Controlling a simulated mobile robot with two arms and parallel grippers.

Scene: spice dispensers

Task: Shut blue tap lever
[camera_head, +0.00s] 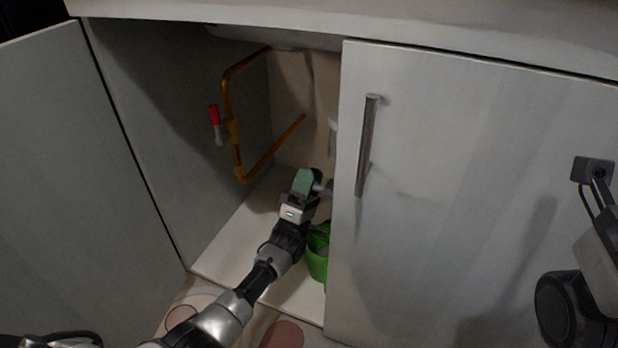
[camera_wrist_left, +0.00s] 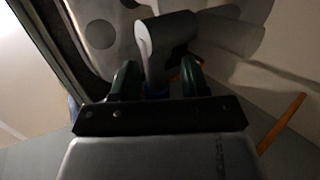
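My left gripper (camera_head: 308,182) reaches into the cupboard, close to the inner edge of the right door. In the left wrist view the dark green fingers of the left gripper (camera_wrist_left: 158,74) stand apart. A grey fitting (camera_wrist_left: 166,36) lies just beyond and between them. A small patch of blue, likely the blue tap lever (camera_wrist_left: 156,92), shows between the fingers; most of it is hidden. I cannot tell whether a finger touches it. In the head view the blue lever is not visible. Part of my right arm shows at the right edge, without its fingers.
A copper pipe (camera_head: 226,95) with a red tap lever (camera_head: 214,115) runs along the left inside. A green bucket (camera_head: 318,262) stands on the cupboard floor, right of my arm. The left door (camera_head: 80,180) is open; the right door (camera_head: 450,220), with a metal handle (camera_head: 367,145), appears closed.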

